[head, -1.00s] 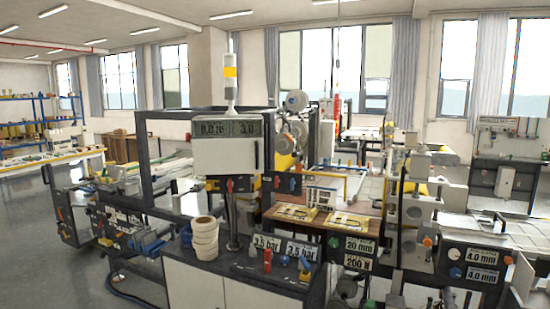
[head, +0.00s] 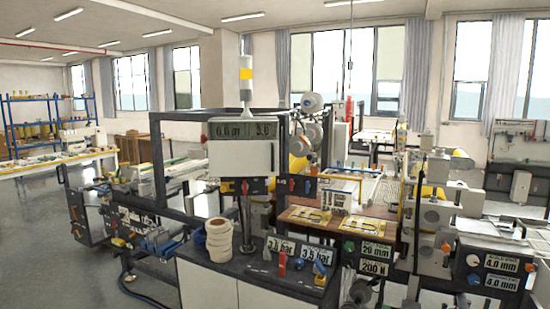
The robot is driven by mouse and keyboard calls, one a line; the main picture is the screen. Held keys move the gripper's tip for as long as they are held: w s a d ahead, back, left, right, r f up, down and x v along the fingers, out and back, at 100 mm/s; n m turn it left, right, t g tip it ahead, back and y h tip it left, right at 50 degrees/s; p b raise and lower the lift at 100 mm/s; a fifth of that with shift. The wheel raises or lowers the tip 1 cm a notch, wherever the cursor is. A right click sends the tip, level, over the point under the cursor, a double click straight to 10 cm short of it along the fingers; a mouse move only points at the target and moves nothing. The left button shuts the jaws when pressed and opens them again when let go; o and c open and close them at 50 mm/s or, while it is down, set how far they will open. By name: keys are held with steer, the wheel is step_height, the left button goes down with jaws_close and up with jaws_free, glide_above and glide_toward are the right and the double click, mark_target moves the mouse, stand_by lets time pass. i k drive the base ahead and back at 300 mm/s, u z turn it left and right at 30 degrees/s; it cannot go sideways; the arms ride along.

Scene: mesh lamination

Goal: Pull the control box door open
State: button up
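The control box (head: 243,131) stands on a dark post at the middle of the machine. A display strip runs along its top, and its white door (head: 240,159) faces me with a small dark handle (head: 272,155) at the right edge. The door looks shut. A row of coloured knobs (head: 246,187) sits on a dark panel just below it. My gripper is not in this view.
A counter (head: 209,264) in front of the box holds stacked tape rolls (head: 218,240), pressure signs and coloured knobs (head: 320,268). Machine rollers and a wooden table (head: 330,219) lie to the right. Grey floor (head: 45,255) is open at the left.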

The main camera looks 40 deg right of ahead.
mark_target(226, 158)
steer(key=z, duration=0.05)
steer(key=i, duration=1)
steer(key=u, duration=0.05)
